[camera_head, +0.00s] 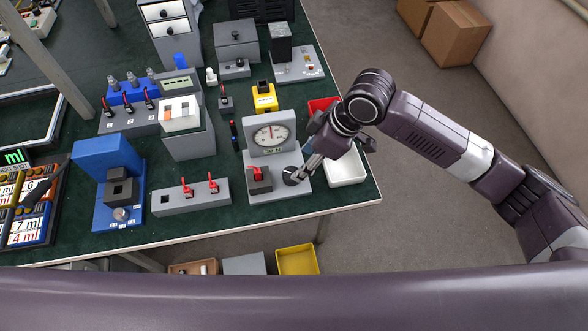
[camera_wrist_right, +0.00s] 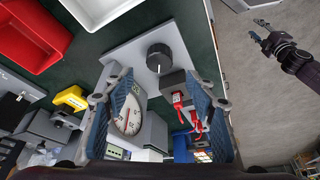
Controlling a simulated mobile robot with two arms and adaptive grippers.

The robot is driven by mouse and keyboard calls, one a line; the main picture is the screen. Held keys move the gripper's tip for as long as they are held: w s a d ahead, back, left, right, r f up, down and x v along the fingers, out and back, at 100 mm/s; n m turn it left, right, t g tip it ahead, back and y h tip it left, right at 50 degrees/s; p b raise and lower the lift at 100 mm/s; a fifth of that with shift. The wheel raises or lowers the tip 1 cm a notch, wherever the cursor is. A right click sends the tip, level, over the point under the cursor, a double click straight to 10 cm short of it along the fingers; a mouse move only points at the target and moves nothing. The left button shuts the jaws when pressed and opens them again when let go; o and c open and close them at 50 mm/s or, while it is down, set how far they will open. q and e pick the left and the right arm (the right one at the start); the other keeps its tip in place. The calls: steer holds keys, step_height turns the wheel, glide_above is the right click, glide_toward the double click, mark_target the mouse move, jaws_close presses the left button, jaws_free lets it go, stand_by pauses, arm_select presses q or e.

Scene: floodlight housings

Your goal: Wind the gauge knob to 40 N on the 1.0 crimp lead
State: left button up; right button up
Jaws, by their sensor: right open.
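The dark round knob (camera_head: 293,177) sits on the grey base plate in front, with a pale mark in the wrist view (camera_wrist_right: 159,58). A red crimp lead (camera_head: 257,170) sits in a dark block left of the knob. My right gripper (camera_head: 299,177) is open and empty, its fingertips close over the knob; contact cannot be told. My left gripper (camera_wrist_right: 262,32) shows small in the wrist view, its opening unclear.
A white tray (camera_head: 347,168) and a red bin (camera_head: 322,104) stand right of the gauge. A grey block with red leads (camera_head: 192,197) and a blue press (camera_head: 107,163) stand left. A yellow unit (camera_head: 264,98) is behind. The table's front edge is close.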

mark_target(292, 173)
steer(key=shift+p+x, duration=0.35)
steer(key=shift+x, duration=3.5)
steer(key=shift+d, duration=0.1)
steer(key=c, duration=1.2)
